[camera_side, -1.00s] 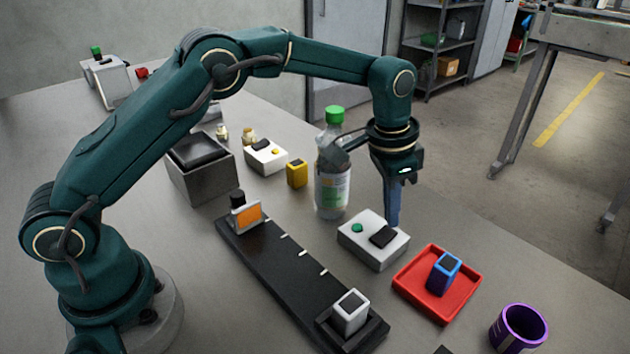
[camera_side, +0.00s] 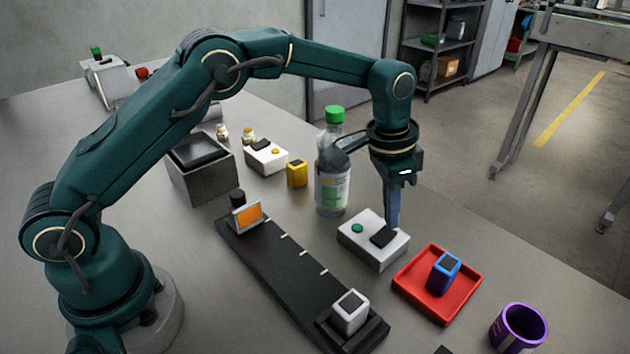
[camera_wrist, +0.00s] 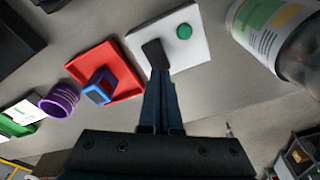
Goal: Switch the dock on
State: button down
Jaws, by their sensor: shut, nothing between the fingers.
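A white switch box (camera_side: 370,254) with a black rocker (camera_side: 382,236) and a round green button or lamp (camera_side: 357,228) stands right of the black track (camera_side: 280,270). The track carries an orange-screened unit (camera_side: 247,215) at its far end and a white block with a dark top (camera_side: 350,312) at its near end. My gripper (camera_side: 392,226) points down, shut and empty, with its tips at the rocker's right end. In the wrist view the tips (camera_wrist: 158,76) meet or nearly meet the rocker (camera_wrist: 154,52); exact contact is unclear. Which part is the dock is not marked.
A bottle with a green cap (camera_side: 333,175) stands close behind the switch box. A red tray (camera_side: 402,285) holding a blue block (camera_side: 444,272) lies in front right, near a purple cup (camera_side: 519,328). A second white switch box (camera_side: 266,157) and yellow block (camera_side: 297,173) are farther back.

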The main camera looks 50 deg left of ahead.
jog(key=shift+f, duration=0.7)
dwell(0.3)
jog(key=shift+r, duration=3.55)
notch_tip(320, 180, up, 9)
jog(key=t, duration=0.2)
send_over(387, 230)
jog(key=s+a, duration=0.2)
jog(key=a, duration=0.1)
jog(key=s+a+r+n+t, duration=0.1)
jog(key=s+a+r, duration=0.1)
jog(key=s, duration=0.2)
jog(key=s+a+r+n, duration=0.1)
jog(key=s+a+r, duration=0.1)
jog(key=s+r, duration=0.15)
jog(key=s+a+f+n+t, duration=0.1)
jog(key=s+a+f+n, duration=0.2)
jog(key=s+f, duration=0.7)
jog(key=s+n, duration=0.1)
jog(key=s, duration=0.2)
jog(key=shift+s+y, duration=0.15)
jog(key=shift+y, duration=0.25)
